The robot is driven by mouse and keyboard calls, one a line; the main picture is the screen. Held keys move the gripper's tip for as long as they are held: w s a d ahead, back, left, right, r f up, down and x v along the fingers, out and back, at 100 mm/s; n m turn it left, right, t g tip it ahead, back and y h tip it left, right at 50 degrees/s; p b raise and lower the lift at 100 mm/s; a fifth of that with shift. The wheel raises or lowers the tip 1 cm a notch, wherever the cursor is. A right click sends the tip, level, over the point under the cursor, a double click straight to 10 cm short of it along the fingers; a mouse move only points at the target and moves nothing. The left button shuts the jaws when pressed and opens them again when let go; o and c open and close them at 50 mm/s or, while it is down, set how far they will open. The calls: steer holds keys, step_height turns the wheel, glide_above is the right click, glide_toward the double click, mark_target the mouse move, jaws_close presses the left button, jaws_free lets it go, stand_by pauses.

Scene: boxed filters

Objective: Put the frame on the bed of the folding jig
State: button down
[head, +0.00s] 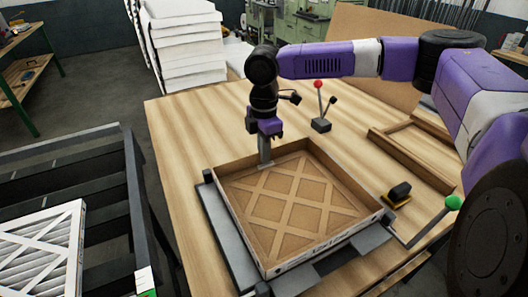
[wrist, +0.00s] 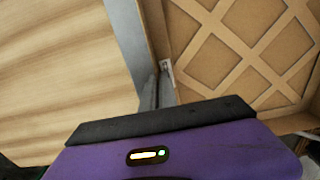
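The frame (head: 290,205) is a shallow brown cardboard tray with a diamond lattice across its floor and upright walls. It lies over the bed of the folding jig (head: 222,240), whose grey plates show along its left and front sides. I cannot tell whether it rests fully flat there. My gripper (head: 265,152) points down at the frame's back-left wall. In the wrist view, the fingers (wrist: 158,90) are close together at the wall, one on each side, and appear shut on it. The lattice (wrist: 240,45) shows to their right.
A second cardboard piece (head: 415,143) lies at the table's right. The table's back left is clear.

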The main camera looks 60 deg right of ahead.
steer(key=c, duration=1.7)
jaws_free()
step_height(320, 180, up, 12)
steer(key=shift+r+b, duration=0.1)
steer(key=shift+b, duration=0.65)
